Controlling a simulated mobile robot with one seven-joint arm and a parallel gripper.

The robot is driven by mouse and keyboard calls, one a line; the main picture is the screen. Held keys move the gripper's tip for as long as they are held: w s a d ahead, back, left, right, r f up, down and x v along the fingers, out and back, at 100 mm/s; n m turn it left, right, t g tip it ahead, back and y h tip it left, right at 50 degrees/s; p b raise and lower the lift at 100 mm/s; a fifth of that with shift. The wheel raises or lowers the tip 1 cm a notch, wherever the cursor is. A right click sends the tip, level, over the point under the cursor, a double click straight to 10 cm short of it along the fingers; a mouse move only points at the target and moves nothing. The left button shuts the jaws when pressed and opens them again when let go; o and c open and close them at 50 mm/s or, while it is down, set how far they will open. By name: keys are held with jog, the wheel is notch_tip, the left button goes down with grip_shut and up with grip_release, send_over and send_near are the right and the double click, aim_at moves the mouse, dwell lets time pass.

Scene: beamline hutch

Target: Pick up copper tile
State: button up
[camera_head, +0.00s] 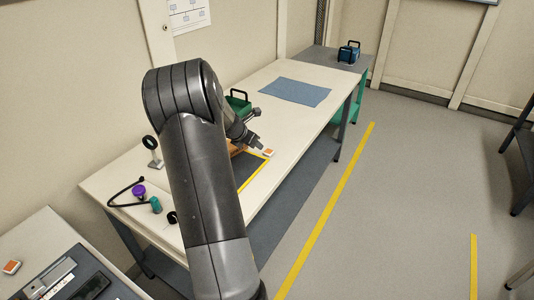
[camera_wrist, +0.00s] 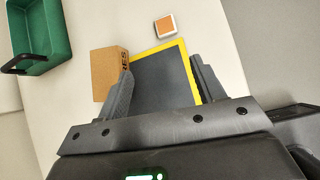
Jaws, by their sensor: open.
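A small square tile (camera_head: 267,152), copper-orange with a pale border, lies on the white bench near its right edge. It also shows at the top of the wrist view (camera_wrist: 166,26), just past the far corner of a dark mat (camera_wrist: 160,85) with a yellow border. My gripper (camera_wrist: 160,76) is open and empty, with its fingers spread over the mat. The tile is beyond the fingertips and apart from them. In the head view my gripper (camera_head: 257,143) is close to the tile, and my arm hides part of the mat. A similar orange tile (camera_head: 12,267) lies at the lower left.
A brown box (camera_wrist: 108,74) stands left of the mat, near my left finger. A green bin (camera_wrist: 42,40) with a dark handle is farther left. A blue cloth (camera_head: 295,91) lies on the far bench. A lens stand (camera_head: 153,153) and purple item (camera_head: 139,191) are nearer.

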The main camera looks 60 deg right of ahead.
jog(key=n, duration=0.1)
send_near(268, 152)
jog(key=shift+s+x, duration=0.2)
jog(key=shift+x, duration=0.85)
jog(key=shift+w+x, duration=0.15)
jog(key=shift+x, duration=1.35)
jog(key=shift+w+x, duration=0.15)
jog(key=shift+x, duration=1.35)
jog(key=c, duration=1.1)
